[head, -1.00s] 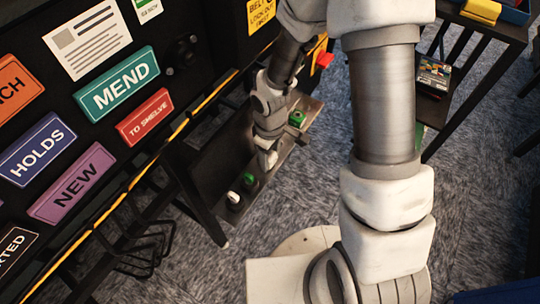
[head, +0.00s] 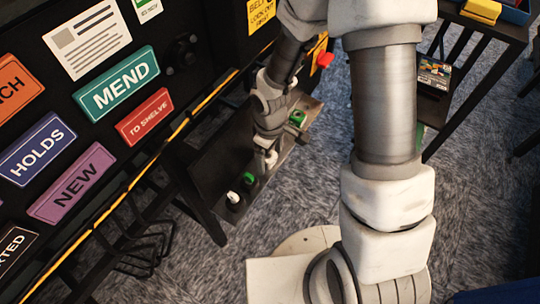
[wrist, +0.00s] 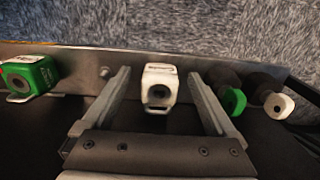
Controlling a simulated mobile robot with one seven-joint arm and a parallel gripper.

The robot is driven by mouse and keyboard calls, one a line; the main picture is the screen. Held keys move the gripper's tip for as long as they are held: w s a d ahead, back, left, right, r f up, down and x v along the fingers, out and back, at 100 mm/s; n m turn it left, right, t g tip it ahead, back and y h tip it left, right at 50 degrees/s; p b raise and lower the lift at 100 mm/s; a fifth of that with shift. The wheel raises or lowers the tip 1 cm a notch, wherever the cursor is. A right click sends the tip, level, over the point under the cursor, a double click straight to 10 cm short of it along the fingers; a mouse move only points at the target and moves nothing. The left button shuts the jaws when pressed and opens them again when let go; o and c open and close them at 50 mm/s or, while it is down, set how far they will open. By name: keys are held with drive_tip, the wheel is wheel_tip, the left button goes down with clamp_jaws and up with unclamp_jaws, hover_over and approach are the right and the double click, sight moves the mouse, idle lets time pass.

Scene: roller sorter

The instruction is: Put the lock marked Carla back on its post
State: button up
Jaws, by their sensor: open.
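My gripper (wrist: 158,76) is open in the wrist view. Its two fingers stand on either side of a white lock (wrist: 160,92), with a gap on both sides. The lock has a dark round hole and a small label that I cannot read. In the head view my gripper (head: 268,150) is low over the dark tray, and the white lock (head: 271,159) shows partly at its tip. A green lock (wrist: 30,76) with a white label sits to the left in the wrist view; it also shows in the head view (head: 297,118). I cannot read the name Carla.
Two dark posts with a green end (wrist: 233,101) and a white end (wrist: 279,106) stand right of my fingers. The tray (head: 208,165) hangs below a black panel with coloured signs such as MEND (head: 117,83). A dark table (head: 490,25) stands at the right.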

wheel_tip(320, 180, up, 17)
drive_tip(key=p, duration=0.6)
drive_tip(key=shift+p, duration=0.35)
drive_tip(key=s+d+r+m+t, duration=0.2)
drive_tip(key=s+d+r+m, duration=0.15)
drive_tip(key=r, duration=0.35)
drive_tip(key=s+d+r+m+t, duration=0.2)
drive_tip(key=s+d+r+m, duration=0.15)
drive_tip(key=r, duration=0.35)
drive_tip(key=s+d+r+m+t, duration=0.2)
drive_tip(key=s+d+r+m, duration=0.15)
drive_tip(key=r, duration=0.35)
wheel_tip(320, 180, up, 15)
drive_tip(key=s+p, duration=0.1)
drive_tip(key=p, duration=1.3)
drive_tip(key=shift+s+a+p, duration=0.15)
drive_tip(key=shift+a+p, duration=0.15)
drive_tip(key=shift+p, duration=0.05)
